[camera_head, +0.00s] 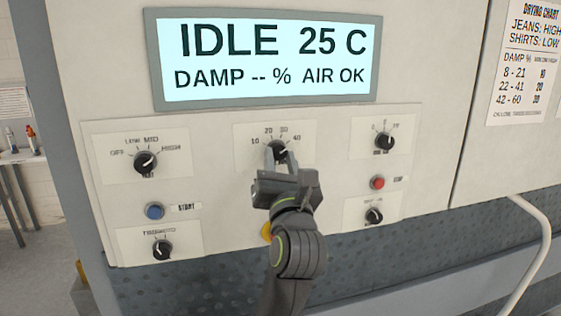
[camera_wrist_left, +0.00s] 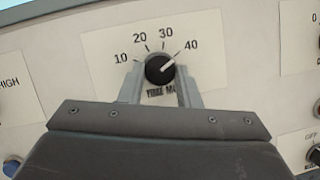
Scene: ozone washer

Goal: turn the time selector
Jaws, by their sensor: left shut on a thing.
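The time selector (camera_head: 279,148) is a round black knob on a white label plate (camera_head: 309,131) in the middle of the panel. The plate is marked 10, 20, 30 and 40. In the left wrist view, the white pointer line of the time selector (camera_wrist_left: 159,69) points up and right, toward the 40 mark. My left gripper (camera_head: 281,161) is shut on the knob, one finger on each side. In the left wrist view, the left gripper (camera_wrist_left: 160,87) covers part of the lettering under the knob.
A lit display (camera_head: 265,90) above reads IDLE, 25 C, DAMP -- % and AIR OK. Other black knobs stand left (camera_head: 145,162) and right (camera_head: 384,141). A blue button (camera_head: 154,211) and a red button (camera_head: 377,183) lie lower on each side. A drying chart (camera_head: 525,65) hangs at right.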

